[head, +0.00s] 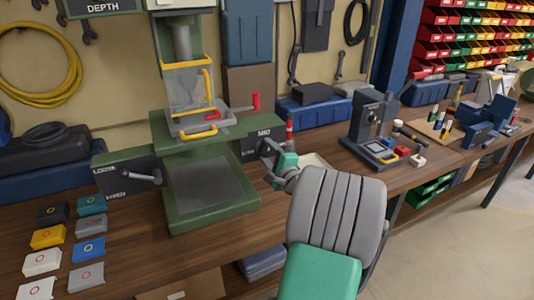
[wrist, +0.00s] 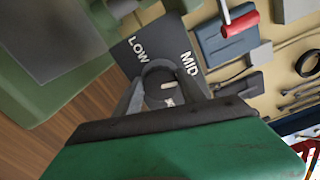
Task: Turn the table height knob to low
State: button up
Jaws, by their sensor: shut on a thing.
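The table height knob (wrist: 166,87) is a dark round knob with a white mark, on a dark plate (wrist: 150,40) lettered LOW and MID. A further label below is mostly hidden. My gripper (wrist: 159,72) is shut on the knob, its two grey fingers on either side. I cannot tell for sure which label the mark points at. In the head view the plate (head: 248,148) is on the right side of the green press (head: 205,215), and my gripper (head: 270,152) reaches it from the right, hiding most of the knob.
A red-handled lever (head: 254,103) sticks out above the plate; its red grip also shows in the wrist view (wrist: 240,23). A second plate with a lever (head: 145,178) is on the press's left. Several small coloured boxes (head: 47,237) lie at front left. A grey machine (head: 372,125) stands further right.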

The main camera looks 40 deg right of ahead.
jog(key=shift+d+r, duration=0.3)
jog(key=shift+r, duration=0.5)
jog(key=o, duration=1.1)
jog(key=shift+s, duration=0.1)
jog(key=shift+o, duration=1.2)
jog(key=shift+f, duration=0.3)
jog(key=shift+a+f, duration=0.1)
jog(key=shift+f, duration=0.05)
jog(key=b+v, duration=0.1)
jog(key=v, duration=0.6)
jog(key=shift+s+a, duration=0.15)
jog(key=shift+s, duration=0.2)
